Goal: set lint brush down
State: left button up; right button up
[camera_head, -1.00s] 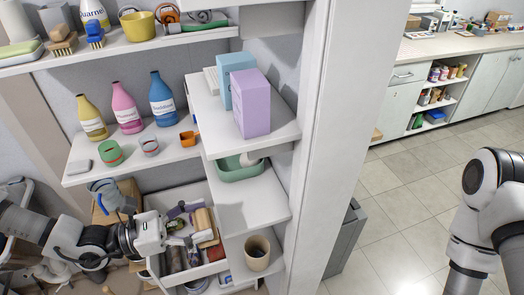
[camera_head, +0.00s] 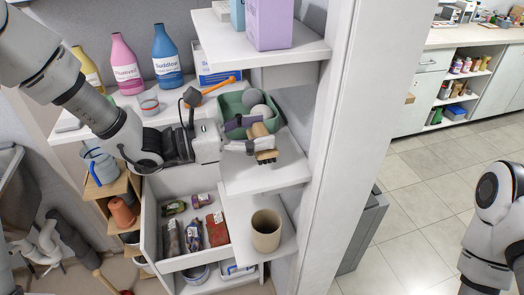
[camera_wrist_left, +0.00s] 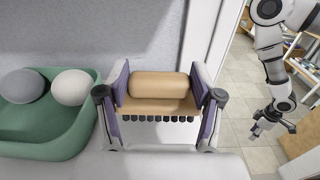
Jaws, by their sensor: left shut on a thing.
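The lint brush, a tan wooden body with dark bristles, shows in the head view (camera_head: 266,155) and in the wrist view (camera_wrist_left: 158,92). My left gripper (camera_head: 250,139) is shut on it. Its purple-padded fingers sit at the brush's two ends in the wrist view (camera_wrist_left: 160,93). The brush is level, bristles down, at the white middle shelf (camera_head: 262,178), just in front of the green tub (camera_head: 232,104). I cannot tell if the bristles touch the shelf. My right gripper (camera_wrist_left: 264,128) is small in the wrist view; its jaws are unclear.
The green tub holds round grey and pale balls (camera_wrist_left: 72,87). An open drawer (camera_head: 150,225) with several packets is below left. A tan cup (camera_head: 266,231) stands on the lower shelf. A purple box (camera_head: 269,25) is on the shelf above. The shelf front right of the brush is bare.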

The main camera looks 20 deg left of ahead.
pick_arm(q)
jog(key=shift+w+d, duration=0.25)
jog(key=shift+w, duration=0.2)
notch_tip(320, 180, down, 3)
jog(key=shift+s+f+b, duration=0.1)
jog(key=shift+b, duration=1.15)
jog(key=shift+a+f, duration=0.1)
jog(key=shift+f, duration=0.15)
jog(key=shift+r, duration=0.1)
jog(key=o, duration=1.2)
